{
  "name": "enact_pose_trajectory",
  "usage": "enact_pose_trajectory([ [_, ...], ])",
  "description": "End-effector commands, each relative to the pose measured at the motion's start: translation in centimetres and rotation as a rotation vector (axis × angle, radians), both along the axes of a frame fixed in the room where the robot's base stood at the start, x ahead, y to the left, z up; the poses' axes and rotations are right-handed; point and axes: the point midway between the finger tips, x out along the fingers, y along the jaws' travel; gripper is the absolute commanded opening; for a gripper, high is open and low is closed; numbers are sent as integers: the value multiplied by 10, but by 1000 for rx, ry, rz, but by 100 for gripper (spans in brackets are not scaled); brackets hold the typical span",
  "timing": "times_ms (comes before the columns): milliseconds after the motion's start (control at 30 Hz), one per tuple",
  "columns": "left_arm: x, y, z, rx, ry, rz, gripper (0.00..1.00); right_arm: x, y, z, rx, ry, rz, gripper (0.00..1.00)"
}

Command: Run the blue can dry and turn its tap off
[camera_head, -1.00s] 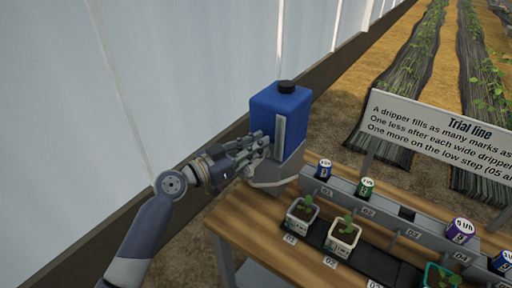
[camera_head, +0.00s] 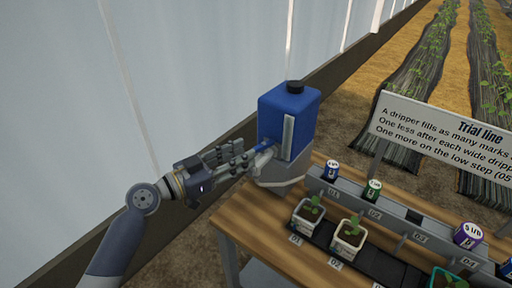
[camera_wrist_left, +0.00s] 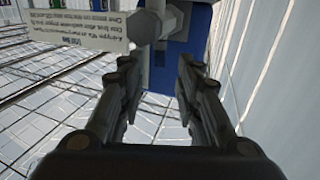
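The blue can (camera_head: 288,112), with a black cap and a pale level strip on its front, stands on a grey base (camera_head: 278,178) at the far left end of the bench. Its grey tap (camera_head: 264,158) sticks out low on the left, with a small blue part above it. In the left wrist view the can (camera_wrist_left: 186,50) is behind a grey round tap part (camera_wrist_left: 158,22). My left gripper (camera_head: 246,156) is just left of the tap. Its fingers (camera_wrist_left: 158,64) are apart with nothing between them. Whether a fingertip touches the tap is unclear. My right gripper is out of view.
A grey rail (camera_head: 398,208) with several labelled drippers runs right from the can. Potted seedlings (camera_head: 348,240) stand in front of it on the wooden bench (camera_head: 258,222). A sign (camera_head: 445,130) stands behind. A pale wall (camera_head: 200,80) lies left.

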Motion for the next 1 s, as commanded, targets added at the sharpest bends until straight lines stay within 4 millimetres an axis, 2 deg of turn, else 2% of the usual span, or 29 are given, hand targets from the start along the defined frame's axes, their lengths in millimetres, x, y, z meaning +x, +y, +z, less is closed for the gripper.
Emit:
enact_pose_trajectory([
  [100,-14,18,-1,1,2,0,32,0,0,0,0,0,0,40],
  [300,-26,34,0,1,1,-1,32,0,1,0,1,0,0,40],
  [600,-28,36,0,-1,-1,-1,32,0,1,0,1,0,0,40],
  [667,-28,36,0,1,1,-2,32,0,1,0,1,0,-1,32],
  [733,-31,34,-5,9,9,-6,32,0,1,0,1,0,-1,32],
  [867,-53,22,-34,69,74,-27,32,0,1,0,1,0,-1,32],
  [1000,-94,11,-88,190,210,-36,32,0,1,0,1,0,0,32],
])
